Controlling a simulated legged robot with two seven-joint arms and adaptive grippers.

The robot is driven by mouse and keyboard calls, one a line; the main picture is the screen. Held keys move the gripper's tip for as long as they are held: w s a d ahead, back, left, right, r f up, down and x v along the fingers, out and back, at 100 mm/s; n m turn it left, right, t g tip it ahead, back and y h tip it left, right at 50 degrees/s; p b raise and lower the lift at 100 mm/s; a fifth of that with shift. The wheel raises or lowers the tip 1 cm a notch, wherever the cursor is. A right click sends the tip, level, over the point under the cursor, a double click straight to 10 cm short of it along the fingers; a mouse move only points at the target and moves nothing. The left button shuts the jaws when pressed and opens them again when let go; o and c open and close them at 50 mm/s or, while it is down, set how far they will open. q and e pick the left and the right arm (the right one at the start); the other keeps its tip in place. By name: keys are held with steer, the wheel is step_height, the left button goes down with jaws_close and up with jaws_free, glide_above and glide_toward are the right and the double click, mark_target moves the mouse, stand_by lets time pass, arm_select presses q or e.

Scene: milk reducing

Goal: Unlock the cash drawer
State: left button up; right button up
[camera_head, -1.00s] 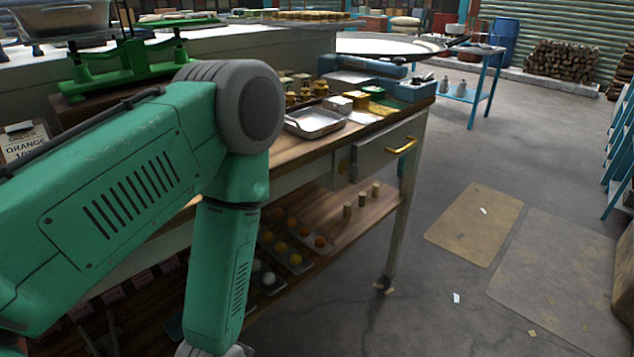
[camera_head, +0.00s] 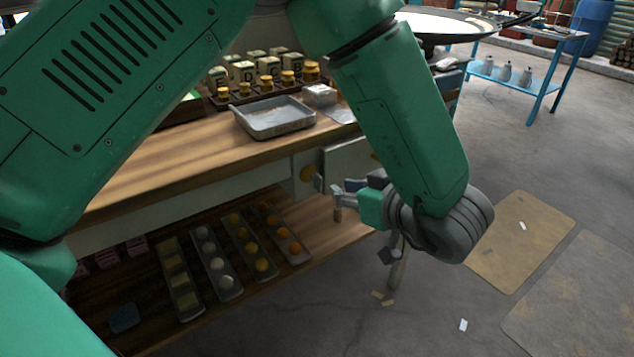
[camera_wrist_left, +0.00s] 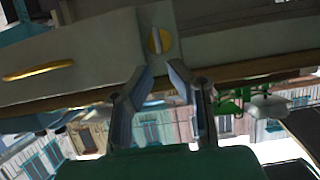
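The cash drawer (camera_head: 345,162) is set under the wooden counter, its front partly hidden by my left arm. It also shows in the left wrist view (camera_wrist_left: 95,55), with a brass handle (camera_wrist_left: 38,70). Left of the drawer in the head view is a round brass lock (camera_head: 307,173), with a small grey tab (camera_head: 319,183) sticking out. In the left wrist view the lock (camera_wrist_left: 151,42) has an upright silver piece at its middle. My left gripper (camera_head: 343,189) is open and empty, facing the lock and apart from it. It also shows in the left wrist view (camera_wrist_left: 162,72).
A metal tray (camera_head: 272,118) and lettered boxes (camera_head: 243,72) stand on the counter. The lower shelf (camera_head: 325,232) holds trays with round items. A blue side table (camera_head: 545,80) stands at the back right. Open floor lies on the right.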

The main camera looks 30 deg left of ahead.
mark_target(322, 182)
arm_select(q)
steer(key=b+x, duration=0.1)
steer(key=x, duration=0.8)
steer(key=shift+w+d+f+b, duration=0.15)
steer(key=shift+w+d+b, duration=0.05)
steer(key=shift+b, duration=0.2)
steer(key=shift+w+a+f, duration=0.15)
steer(key=shift+a+f, duration=0.05)
steer(key=shift+a, duration=0.45)
steer(key=shift+d, duration=0.1)
steer(key=shift+d+r, duration=0.1)
jaws_close()
